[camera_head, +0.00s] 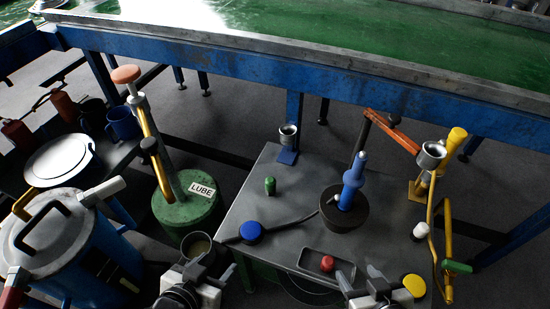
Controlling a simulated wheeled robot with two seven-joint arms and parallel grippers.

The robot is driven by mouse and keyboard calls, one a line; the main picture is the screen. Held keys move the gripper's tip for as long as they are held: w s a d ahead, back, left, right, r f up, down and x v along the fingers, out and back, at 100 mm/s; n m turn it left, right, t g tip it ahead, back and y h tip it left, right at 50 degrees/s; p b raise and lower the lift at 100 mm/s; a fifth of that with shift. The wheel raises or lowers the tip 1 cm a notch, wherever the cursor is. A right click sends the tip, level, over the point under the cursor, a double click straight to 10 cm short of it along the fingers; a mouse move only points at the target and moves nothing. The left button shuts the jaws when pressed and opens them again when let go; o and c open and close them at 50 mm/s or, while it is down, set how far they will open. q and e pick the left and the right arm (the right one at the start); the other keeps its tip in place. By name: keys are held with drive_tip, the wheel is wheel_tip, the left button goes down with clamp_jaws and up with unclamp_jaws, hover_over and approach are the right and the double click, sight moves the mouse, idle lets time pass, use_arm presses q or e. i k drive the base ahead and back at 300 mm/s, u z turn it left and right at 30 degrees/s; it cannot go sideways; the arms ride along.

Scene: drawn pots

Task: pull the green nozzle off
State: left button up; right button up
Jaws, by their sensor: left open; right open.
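A small green knob-shaped piece (270,186), which may be the green nozzle, stands upright on the grey tabletop (300,176), left of the blue nozzle-shaped piece. A green handle (457,267) is on a bent yellow pipe at the right; I cannot tell which green part is the nozzle. My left gripper (208,274) is open at the bottom, left of the table's front edge, well short of the small green piece. My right gripper (361,280) is open near the table's front edge, left of a yellow disc. Neither gripper touches a green part.
A blue nozzle-shaped piece (353,182) rises from a dark round base (344,216). A blue knob (252,231) and a tray (311,260) with a red knob (327,263) lie in front. A green LUBE drum (178,213) and blue pot (75,262) stand left. A green-topped bench (300,40) spans the back.

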sight(270, 181)
drive_tip(key=u, duration=0.3)
drive_tip(key=k, duration=0.8)
drive_tip(key=u, duration=0.65)
drive_tip(key=k, duration=0.5)
drive_tip(key=z, duration=0.7)
drive_tip(key=i, duration=0.85)
drive_tip(key=z, duration=0.65)
drive_tip(key=i, duration=0.6)
drive_tip(key=u, duration=0.15)
